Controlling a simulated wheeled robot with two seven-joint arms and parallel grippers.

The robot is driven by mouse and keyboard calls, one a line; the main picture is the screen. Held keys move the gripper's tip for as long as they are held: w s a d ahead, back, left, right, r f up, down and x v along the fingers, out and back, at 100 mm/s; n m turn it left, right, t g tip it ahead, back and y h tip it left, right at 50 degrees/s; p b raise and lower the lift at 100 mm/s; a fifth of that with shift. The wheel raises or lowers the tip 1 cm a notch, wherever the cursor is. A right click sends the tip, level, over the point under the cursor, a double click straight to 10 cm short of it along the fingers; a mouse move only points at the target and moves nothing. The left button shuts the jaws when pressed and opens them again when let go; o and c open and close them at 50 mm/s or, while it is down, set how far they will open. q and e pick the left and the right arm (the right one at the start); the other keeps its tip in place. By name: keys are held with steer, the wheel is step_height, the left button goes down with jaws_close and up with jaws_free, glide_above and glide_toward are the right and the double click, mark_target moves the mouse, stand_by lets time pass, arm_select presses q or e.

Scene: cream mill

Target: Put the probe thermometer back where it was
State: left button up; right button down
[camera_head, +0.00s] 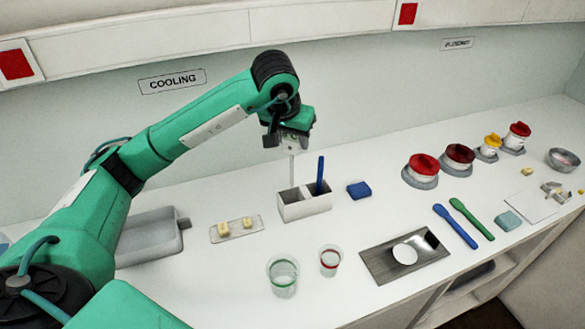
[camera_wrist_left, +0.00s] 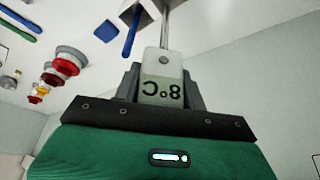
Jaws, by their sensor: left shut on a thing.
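My left gripper (camera_head: 290,146) is shut on the probe thermometer (camera_wrist_left: 162,80), gripping its pale body; the display reads 8°C, upside down in the left wrist view. Its thin metal probe (camera_head: 291,170) points down at the left compartment of the white holder (camera_head: 305,208). I cannot tell whether the tip is inside the compartment or just above it. A blue stick-like tool (camera_head: 320,175) stands in the holder's right compartment. The holder also shows at the top of the left wrist view (camera_wrist_left: 146,12). My right gripper is in neither view.
A blue block (camera_head: 359,190) lies right of the holder. A small tray with two pale cubes (camera_head: 237,230) is to its left. Two clear cups (camera_head: 283,276) stand in front, beside a dark plate (camera_head: 377,262). Red-lidded jars (camera_head: 421,167) and spatulas (camera_head: 456,226) are farther right.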

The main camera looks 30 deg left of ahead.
mark_target(291, 165)
arm_select(q)
step_height(291, 165, down, 10)
steer(key=shift+f+p, duration=0.1)
steer(key=shift+p, duration=1)
steer(key=shift+f, duration=0.1)
steer(key=o, duration=0.9)
